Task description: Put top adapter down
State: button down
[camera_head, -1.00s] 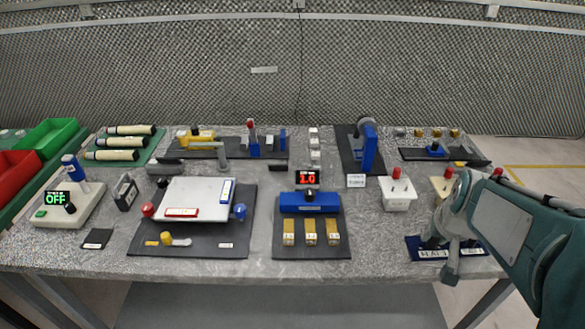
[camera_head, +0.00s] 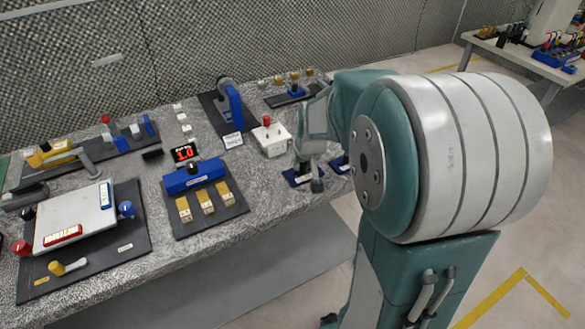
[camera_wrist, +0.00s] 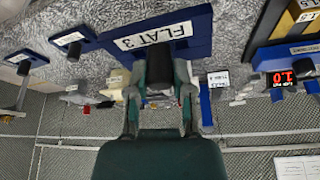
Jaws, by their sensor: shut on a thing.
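My gripper (camera_wrist: 160,100) is shut on a dark cylindrical post in the wrist view, which I take to be the top adapter (camera_wrist: 158,72). The post meets a navy plate labelled "FLAT 3" (camera_wrist: 185,45); I cannot tell whether the two are joined. The wrist picture is upside down, with the table at the top. In the head view my gripper (camera_head: 316,183) is at the table's right front part, between two navy plates, one left (camera_head: 296,178) and one right (camera_head: 340,163). What it holds is hidden there.
In the wrist view, two similar navy pieces with dark posts stand nearby, one closer (camera_wrist: 75,37) and one farther (camera_wrist: 25,57). A white box with a red knob (camera_head: 271,141) stands left of my arm. A blue fixture with brass blocks (camera_head: 195,178) is farther left.

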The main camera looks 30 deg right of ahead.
jog(key=w+f, duration=0.1)
jog(key=w+d+f, duration=0.1)
jog(key=w+f, duration=0.2)
jog(key=f, duration=0.1)
jog(key=shift+w+d, duration=0.15)
jog(key=shift+d, duration=0.15)
jog(key=shift+w+f, duration=0.55)
jog(key=shift+f, duration=1.55)
jog(key=shift+f, duration=0.1)
jog(key=c, duration=0.5)
grip_release()
